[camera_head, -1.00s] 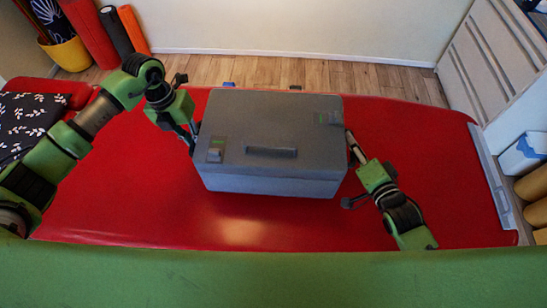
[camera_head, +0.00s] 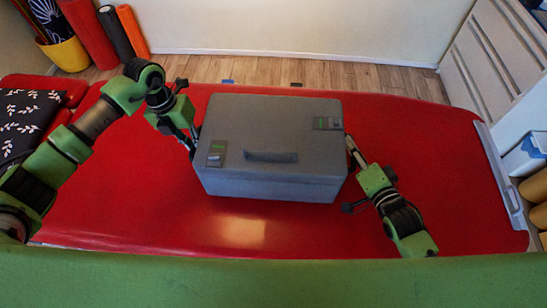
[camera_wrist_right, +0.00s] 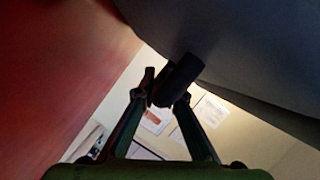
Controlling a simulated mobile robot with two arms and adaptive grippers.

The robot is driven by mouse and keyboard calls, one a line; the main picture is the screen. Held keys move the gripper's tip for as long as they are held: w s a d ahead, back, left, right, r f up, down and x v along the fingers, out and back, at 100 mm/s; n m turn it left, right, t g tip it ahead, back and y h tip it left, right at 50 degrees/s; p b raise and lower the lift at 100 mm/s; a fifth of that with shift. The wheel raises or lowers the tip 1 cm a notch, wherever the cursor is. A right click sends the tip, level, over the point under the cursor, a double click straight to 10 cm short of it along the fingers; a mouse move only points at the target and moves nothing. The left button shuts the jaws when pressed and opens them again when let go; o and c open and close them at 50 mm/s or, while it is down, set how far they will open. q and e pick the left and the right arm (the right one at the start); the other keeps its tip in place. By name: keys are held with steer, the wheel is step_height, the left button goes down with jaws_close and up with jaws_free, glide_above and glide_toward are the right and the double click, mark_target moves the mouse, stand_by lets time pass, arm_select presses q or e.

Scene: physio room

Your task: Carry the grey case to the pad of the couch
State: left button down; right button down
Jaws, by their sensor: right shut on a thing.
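The grey case (camera_head: 270,125), a box with a top handle and two latches, is upright over the red pad of the couch (camera_head: 420,150), near its middle. My right gripper (camera_head: 352,150) is at the case's right side. In the right wrist view it (camera_wrist_right: 165,95) is shut on a dark side handle (camera_wrist_right: 180,80) of the grey case (camera_wrist_right: 230,45). The red pad also shows there (camera_wrist_right: 60,70). My left gripper (camera_head: 192,140) is at the case's left side; its fingertips are mostly hidden. I cannot tell whether the case's underside touches the pad.
A dark leaf-patterned cushion (camera_head: 30,120) lies at the pad's left end. Rolled mats (camera_head: 90,35) and a yellow pot (camera_head: 65,53) stand behind left. A white cabinet (camera_head: 490,55) is at the right. The pad is bare around the case.

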arm_select(q)
steer(key=shift+f, duration=0.3)
arm_select(e)
steer(key=shift+f, duration=0.2)
arm_select(q)
steer(key=c, duration=2.4)
jaws_free()
steer(key=shift+f, duration=0.1)
steer(key=shift+c, duration=0.2)
arm_select(e)
steer(key=c, duration=2.4)
jaws_free()
steer(key=shift+f, duration=0.2)
arm_select(q)
steer(key=o, duration=0.3)
arm_select(e)
steer(key=o, duration=0.3)
steer(key=shift+r, duration=0.1)
arm_select(q)
steer(key=shift+r, duration=0.2)
arm_select(e)
steer(key=shift+s, duration=0.1)
arm_select(q)
step_height(320, 180, up, 8)
steer(key=a, duration=0.1)
steer(key=shift+a+f, duration=0.2)
steer(key=shift+a, duration=0.05)
arm_select(e)
steer(key=v, duration=1.2)
